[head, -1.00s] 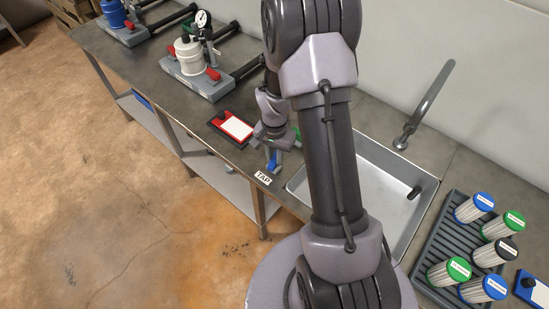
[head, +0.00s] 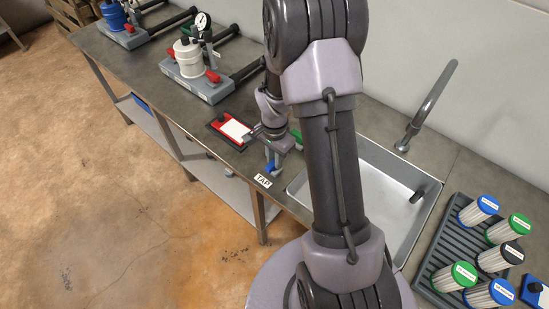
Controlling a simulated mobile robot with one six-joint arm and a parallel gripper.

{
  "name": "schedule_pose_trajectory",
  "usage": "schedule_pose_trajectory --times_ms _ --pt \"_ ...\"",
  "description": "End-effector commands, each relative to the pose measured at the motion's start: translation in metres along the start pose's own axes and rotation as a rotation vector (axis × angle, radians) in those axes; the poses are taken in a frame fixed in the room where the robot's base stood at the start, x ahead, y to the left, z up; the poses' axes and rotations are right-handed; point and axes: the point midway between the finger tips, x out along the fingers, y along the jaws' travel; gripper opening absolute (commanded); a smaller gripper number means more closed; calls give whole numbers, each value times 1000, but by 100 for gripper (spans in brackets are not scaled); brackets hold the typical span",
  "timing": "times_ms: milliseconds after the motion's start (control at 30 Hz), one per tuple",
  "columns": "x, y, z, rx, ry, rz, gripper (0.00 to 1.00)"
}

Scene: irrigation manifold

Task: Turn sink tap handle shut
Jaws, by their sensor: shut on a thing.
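The sink tap stands at the bench's front edge, left of the sink, behind a white label reading TAP (head: 264,181). A small blue part of the tap handle (head: 270,168) shows just below my gripper (head: 276,148). My gripper points down over the tap and is shut on the handle. Its fingertips and most of the handle are hidden by the gripper body, so the handle's exact angle cannot be told. A green part (head: 296,136) shows just right of the gripper.
A red-framed card (head: 231,130) lies left of the gripper. A filter unit (head: 191,60) stands farther back. A ribbed rack (head: 430,262) with several capped cartridges is at right.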

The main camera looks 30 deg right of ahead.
Motion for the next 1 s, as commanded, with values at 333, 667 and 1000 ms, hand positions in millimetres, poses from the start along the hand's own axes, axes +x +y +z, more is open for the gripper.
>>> schedule_pose_trajectory --times_ms 333,667,1000 --pt "0 0 0 1 0 -1 41" --pt "-14 -1 0 1 1 -2 41" --pt "-104 -1 -1 1 3 -3 41"
